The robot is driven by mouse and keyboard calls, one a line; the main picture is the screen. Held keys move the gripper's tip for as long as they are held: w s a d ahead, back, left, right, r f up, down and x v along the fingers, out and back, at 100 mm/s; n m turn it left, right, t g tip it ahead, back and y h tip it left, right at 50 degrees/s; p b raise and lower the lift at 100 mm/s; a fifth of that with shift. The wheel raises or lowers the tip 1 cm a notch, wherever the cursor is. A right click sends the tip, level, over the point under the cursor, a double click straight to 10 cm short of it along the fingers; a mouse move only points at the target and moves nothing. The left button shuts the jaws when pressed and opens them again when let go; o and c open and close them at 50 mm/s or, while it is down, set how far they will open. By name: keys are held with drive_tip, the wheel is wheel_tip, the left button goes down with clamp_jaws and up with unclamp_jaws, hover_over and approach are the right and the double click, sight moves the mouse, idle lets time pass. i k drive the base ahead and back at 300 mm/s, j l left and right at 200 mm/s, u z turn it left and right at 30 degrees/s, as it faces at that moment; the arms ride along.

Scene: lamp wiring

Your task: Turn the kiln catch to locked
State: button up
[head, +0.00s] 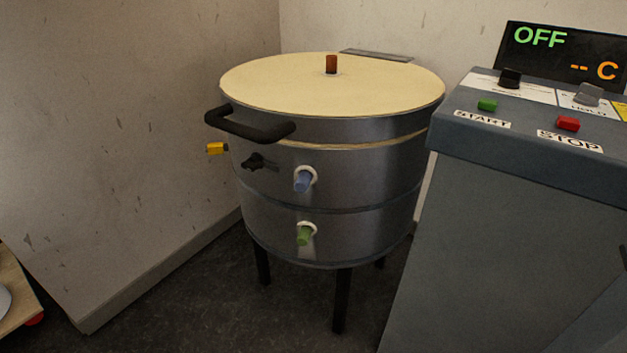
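The kiln (345,215) is a round steel drum on black legs in the corner, with its cream lid (300,85) down. A black bar handle (250,126) sticks out at the lid's left front. Below it on the kiln's side is a small black knob-like part (254,161) with a short lever, which looks like the catch. No lock marking can be read beside it, so I cannot tell its setting. My gripper is not in view.
A blue plug (303,181) and a green plug (304,236) stick out of the kiln's front. A yellow part (216,148) juts out at left. A grey control console (520,190) reading OFF stands close at right. The floor (200,300) at front left is clear.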

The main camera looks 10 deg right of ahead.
sight(256, 161)
drive_tip(key=i+j+u, duration=0.25)
drive_tip(key=u, duration=0.15)
drive_tip(key=i+j+u, duration=0.2)
drive_tip(key=u, duration=0.25)
drive_tip(key=i, duration=0.1)
